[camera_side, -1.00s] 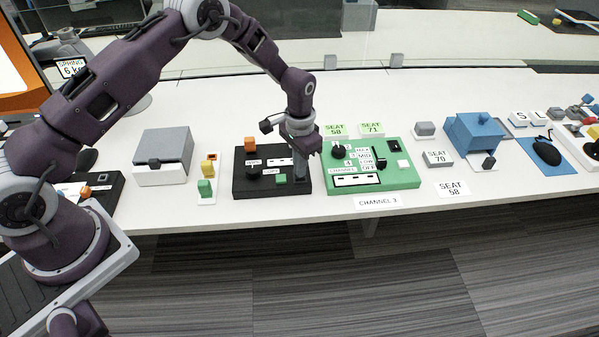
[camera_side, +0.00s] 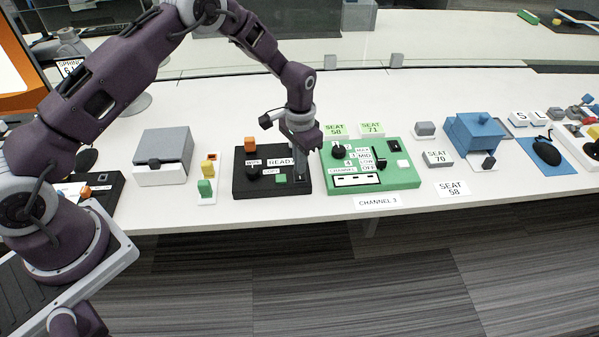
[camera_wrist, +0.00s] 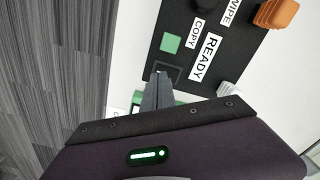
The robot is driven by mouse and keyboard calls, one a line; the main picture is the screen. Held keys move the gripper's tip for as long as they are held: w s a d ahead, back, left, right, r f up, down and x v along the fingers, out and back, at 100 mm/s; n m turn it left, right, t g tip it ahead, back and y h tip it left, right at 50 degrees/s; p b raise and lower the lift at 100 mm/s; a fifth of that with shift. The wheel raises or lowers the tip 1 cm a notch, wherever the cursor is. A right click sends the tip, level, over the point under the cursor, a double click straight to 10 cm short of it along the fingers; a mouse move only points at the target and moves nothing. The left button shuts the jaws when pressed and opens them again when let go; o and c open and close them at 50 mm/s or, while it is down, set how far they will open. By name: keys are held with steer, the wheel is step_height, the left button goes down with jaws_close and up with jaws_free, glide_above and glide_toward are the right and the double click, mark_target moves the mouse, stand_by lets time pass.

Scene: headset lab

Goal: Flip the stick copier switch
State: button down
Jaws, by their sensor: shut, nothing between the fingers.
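The stick copier is a black box (camera_side: 242,187) near the middle of the table. It carries an orange block (camera_side: 251,144), a black knob (camera_side: 253,170), a green square (camera_side: 281,178) and a white label reading READY (camera_side: 280,162). In the wrist view the box (camera_wrist: 185,25) also shows COPY and WIPE labels, the green square (camera_wrist: 171,43) and the READY label (camera_wrist: 206,58). My gripper (camera_side: 300,177) is shut and points down at the right end of the box. In the wrist view its fingertips (camera_wrist: 158,76) are beside a dark square outline. Whether they touch the box I cannot tell. The switch is not clearly seen.
A green panel (camera_side: 408,181) with knobs stands close on the right. A small white plate with yellow and green blocks (camera_side: 206,188) and a grey-and-white box (camera_side: 163,155) stand left. The table's front edge (camera_side: 230,222) is close in front.

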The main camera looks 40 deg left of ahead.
steer(key=shift+r, duration=2.4)
step_height(320, 180, up, 14)
steer(key=t, duration=0.1)
glide_above(300, 177)
steer(key=s, duration=0.4)
steer(key=s+a+r+n+t, duration=0.1)
steer(key=s+r+t, duration=0.1)
steer(key=s+r, duration=0.75)
steer(key=s+a+r+n+t, duration=0.1)
steer(key=s+r, duration=0.3)
steer(key=s, duration=1.5)
steer(key=shift+s+n+t, duration=0.4)
steer(key=shift+n+t, duration=0.1)
steer(key=shift+t, duration=0.3)
steer(key=c, duration=2.2)
jaws_free()
steer(key=shift+a, duration=0.1)
